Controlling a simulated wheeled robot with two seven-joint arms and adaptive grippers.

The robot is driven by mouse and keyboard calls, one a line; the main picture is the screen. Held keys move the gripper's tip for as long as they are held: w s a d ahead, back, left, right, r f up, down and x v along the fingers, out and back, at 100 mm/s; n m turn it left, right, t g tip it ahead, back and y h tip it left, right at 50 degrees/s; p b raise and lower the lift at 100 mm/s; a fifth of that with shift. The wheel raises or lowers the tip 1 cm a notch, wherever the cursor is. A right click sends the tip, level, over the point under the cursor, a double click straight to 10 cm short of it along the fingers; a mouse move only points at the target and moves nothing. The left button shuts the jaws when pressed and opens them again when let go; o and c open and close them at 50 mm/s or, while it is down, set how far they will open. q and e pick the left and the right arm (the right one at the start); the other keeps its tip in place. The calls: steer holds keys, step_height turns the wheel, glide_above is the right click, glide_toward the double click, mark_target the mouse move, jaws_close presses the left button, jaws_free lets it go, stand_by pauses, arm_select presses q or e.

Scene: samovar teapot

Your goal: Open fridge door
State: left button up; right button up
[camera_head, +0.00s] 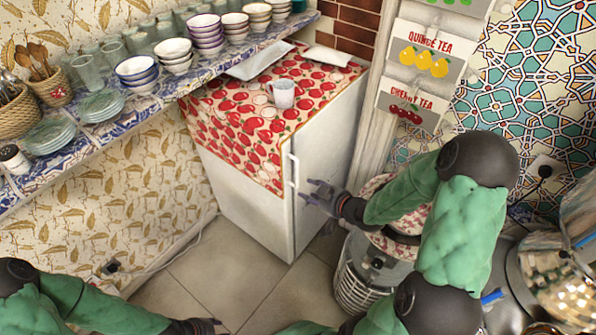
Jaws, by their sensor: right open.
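The white fridge (240,205) stands on the tiled floor against the wall, its door closed. A slim vertical handle (291,170) is at the fridge's near vertical edge. My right gripper (314,191) is open, with its fingers pointing left toward the handle. It is just right of the handle, with no clear contact. My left gripper (212,324) is low at the bottom edge, away from the fridge; its fingers are too small and cut off to judge.
A white cup (283,94) and a tray (258,60) are on the fridge top. A wall shelf (150,103) with bowls, glasses and plates runs at the left. Floor before the fridge is clear.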

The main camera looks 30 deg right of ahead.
step_height(320, 180, up, 3)
steer(key=s+d, duration=0.1)
steer(key=d, duration=0.1)
steer(key=n+t+b, duration=0.1)
steer(key=b, duration=0.3)
glide_above(298, 185)
steer(key=f, duration=0.3)
steer(key=shift+w+d, duration=0.25)
steer(key=shift+w, duration=0.15)
jaws_close()
